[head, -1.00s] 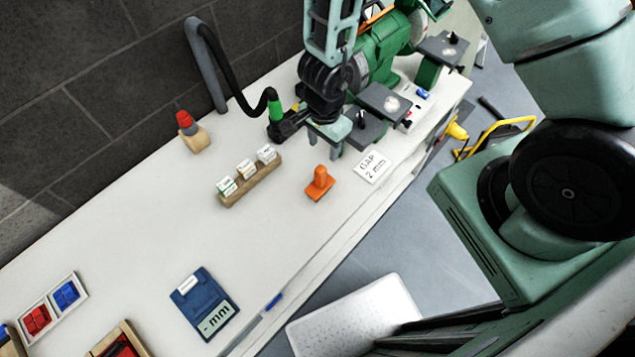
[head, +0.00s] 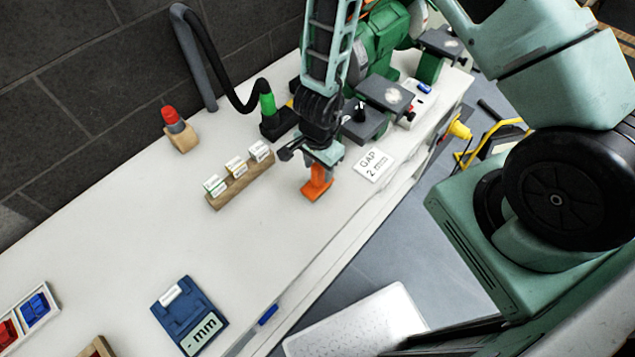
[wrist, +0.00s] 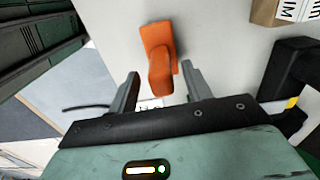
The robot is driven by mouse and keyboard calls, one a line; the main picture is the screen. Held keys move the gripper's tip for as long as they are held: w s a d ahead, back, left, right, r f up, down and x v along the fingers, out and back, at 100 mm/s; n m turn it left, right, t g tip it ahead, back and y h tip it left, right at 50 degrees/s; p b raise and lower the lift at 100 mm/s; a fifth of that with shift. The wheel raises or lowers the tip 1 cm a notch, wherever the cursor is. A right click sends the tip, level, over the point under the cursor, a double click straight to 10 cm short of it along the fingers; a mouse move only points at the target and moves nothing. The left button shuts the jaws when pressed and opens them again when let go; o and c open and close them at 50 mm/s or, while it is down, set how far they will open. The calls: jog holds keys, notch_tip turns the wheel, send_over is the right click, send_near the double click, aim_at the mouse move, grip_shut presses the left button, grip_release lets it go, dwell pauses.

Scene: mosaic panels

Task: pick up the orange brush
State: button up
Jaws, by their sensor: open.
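The orange brush (head: 317,187) stands on the white bench, its upper part hidden behind my gripper in the head view. In the wrist view the orange brush (wrist: 160,58) shows its base and its handle, which points toward the gap between my fingers. My gripper (head: 322,163) is directly above the brush in the head view. In the wrist view my gripper (wrist: 159,85) is open, with one finger on each side of the handle's near end. I cannot tell whether a finger touches it.
A white "GAP 2 mm" card (head: 374,164) lies just right of the brush. A wooden block with white labels (head: 240,183) stands to its left. The green grinder (head: 376,55) is behind. A blue gauge box (head: 189,315) is nearer; the bench between is clear.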

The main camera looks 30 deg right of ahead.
jog(key=shift+w+f, duration=0.1)
jog(key=shift+f, duration=1.35)
grip_shut()
jog(key=shift+r, duration=0.15)
notch_tip(320, 180, up, 28)
jog(key=p, duration=1.4)
